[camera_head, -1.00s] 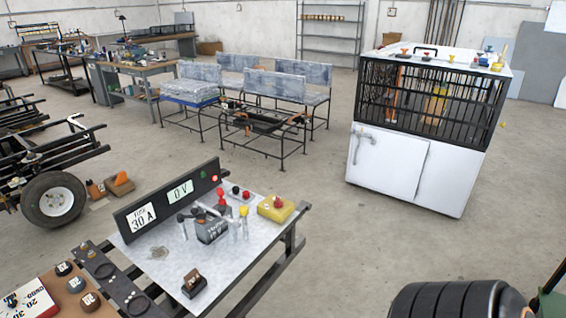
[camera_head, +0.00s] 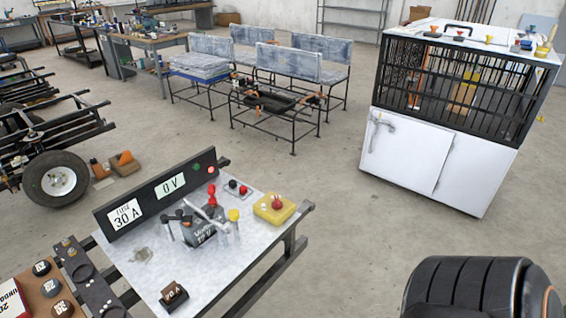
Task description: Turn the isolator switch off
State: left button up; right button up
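A yellow box with a red knob on top (camera_head: 274,208) sits at the right end of a grey-topped bench (camera_head: 160,290). It looks like the isolator switch; which way its knob is turned is too small to tell. Neither of my grippers is in view.
A brown tray (camera_head: 22,284) with round weights lies at the bottom left. A white cabinet with a black cage (camera_head: 410,160) stands at the right. A wheeled trailer frame (camera_head: 55,180) is at the left. Open floor lies between bench and cabinet.

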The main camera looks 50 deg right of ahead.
aim_at(277, 204)
jog(key=i+l, duration=0.1)
jog(key=l, duration=0.35)
jog(key=i+l, duration=0.1)
jog(key=l, duration=0.4)
jog(key=i+l, duration=0.1)
jog(key=l, duration=0.35)
